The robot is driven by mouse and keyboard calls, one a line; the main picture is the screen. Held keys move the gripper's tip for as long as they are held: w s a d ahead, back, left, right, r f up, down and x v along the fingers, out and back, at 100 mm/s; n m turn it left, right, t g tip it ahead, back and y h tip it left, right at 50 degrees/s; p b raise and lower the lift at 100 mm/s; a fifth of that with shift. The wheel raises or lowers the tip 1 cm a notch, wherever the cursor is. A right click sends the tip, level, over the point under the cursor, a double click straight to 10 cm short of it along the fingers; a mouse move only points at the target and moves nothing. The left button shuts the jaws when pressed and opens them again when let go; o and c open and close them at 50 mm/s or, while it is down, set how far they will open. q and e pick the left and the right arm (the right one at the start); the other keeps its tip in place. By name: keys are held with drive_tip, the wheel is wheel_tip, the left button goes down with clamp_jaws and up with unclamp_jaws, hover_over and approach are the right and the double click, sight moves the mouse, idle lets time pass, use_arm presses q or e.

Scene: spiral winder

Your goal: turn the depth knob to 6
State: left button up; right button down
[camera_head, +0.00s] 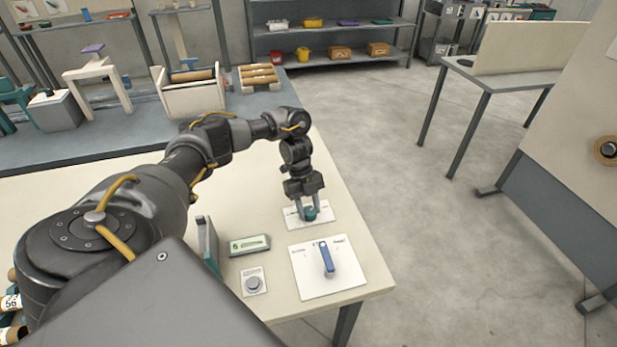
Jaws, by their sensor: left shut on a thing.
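My left gripper (309,208) points straight down with its fingers on either side of a small teal knob (310,214). It is shut on this knob, which sits on a white plate (327,218) near the right side of the table. The fingers hide part of the knob, and the marks on its plate are too small to read. A green display (248,245) stands in front and to the left of the knob; I cannot read its figure surely. My right gripper is not in view.
A blue lever (327,259) on a white panel (345,278) stands nearer than the knob. A round grey button (253,284) is left of it. A teal-sided upright plate (208,243) stands left of the display. The table (372,282) ends at right; open floor lies beyond.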

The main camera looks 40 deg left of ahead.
use_arm(q)
drive_tip(key=o, duration=1)
drive_tip(key=shift+r, duration=0.1)
drive_tip(key=v, duration=1)
drive_tip(key=shift+a+r, duration=0.15)
drive_tip(key=shift+r, duration=0.15)
